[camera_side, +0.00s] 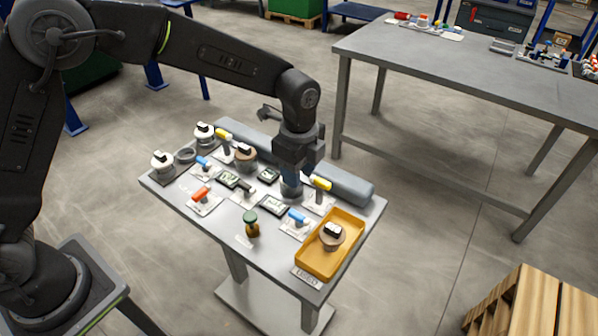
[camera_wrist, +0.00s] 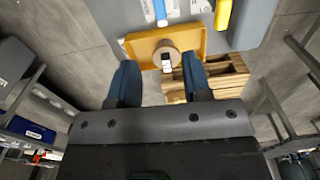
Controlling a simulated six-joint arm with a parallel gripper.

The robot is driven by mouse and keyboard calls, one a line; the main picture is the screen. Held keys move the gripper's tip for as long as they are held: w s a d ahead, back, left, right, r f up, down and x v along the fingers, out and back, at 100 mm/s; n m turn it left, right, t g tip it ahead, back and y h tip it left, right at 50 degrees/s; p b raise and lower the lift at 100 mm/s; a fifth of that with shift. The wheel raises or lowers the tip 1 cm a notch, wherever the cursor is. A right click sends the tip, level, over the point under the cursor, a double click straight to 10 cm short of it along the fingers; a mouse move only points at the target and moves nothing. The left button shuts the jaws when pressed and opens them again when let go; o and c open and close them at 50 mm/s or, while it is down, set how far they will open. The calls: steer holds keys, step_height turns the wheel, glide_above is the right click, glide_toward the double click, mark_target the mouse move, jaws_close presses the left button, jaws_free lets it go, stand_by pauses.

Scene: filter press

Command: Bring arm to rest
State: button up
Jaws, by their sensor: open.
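My gripper (camera_wrist: 160,82) is open in the wrist view, with its two blue fingers apart and nothing between them. In the side view my gripper (camera_side: 291,186) hangs over the back part of the small work table (camera_side: 262,268), left of a yellow-handled tool (camera_side: 320,184). In the side view a round tan piece (camera_side: 332,240) with a black and white top sits in the yellow tray (camera_side: 345,262) at the table's right end. In the wrist view the tray (camera_wrist: 190,36) and the tan piece (camera_wrist: 172,52) show beyond the fingertips.
The small table holds several colour-handled tools, white pots (camera_side: 162,162) at left, a green-topped bottle (camera_side: 251,222) and a long grey cylinder (camera_side: 345,183) at the back. A larger grey table (camera_side: 450,75) stands behind right. A wooden pallet (camera_side: 530,305) is at lower right.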

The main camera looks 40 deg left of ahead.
steer(key=s+a+r+n+t, duration=0.3)
steer(key=s+a+r+n, duration=0.55)
steer(key=r, duration=0.45)
steer(key=s+a+r+n+t, duration=0.1)
steer(key=s+a+n, duration=0.2)
steer(key=s+n, duration=0.2)
steer(key=s+a+r+n+t, duration=0.1)
steer(key=s+a+n, duration=0.3)
steer(key=s, duration=0.6)
steer(key=shift+n+t, duration=0.3)
steer(key=shift+n, duration=0.05)
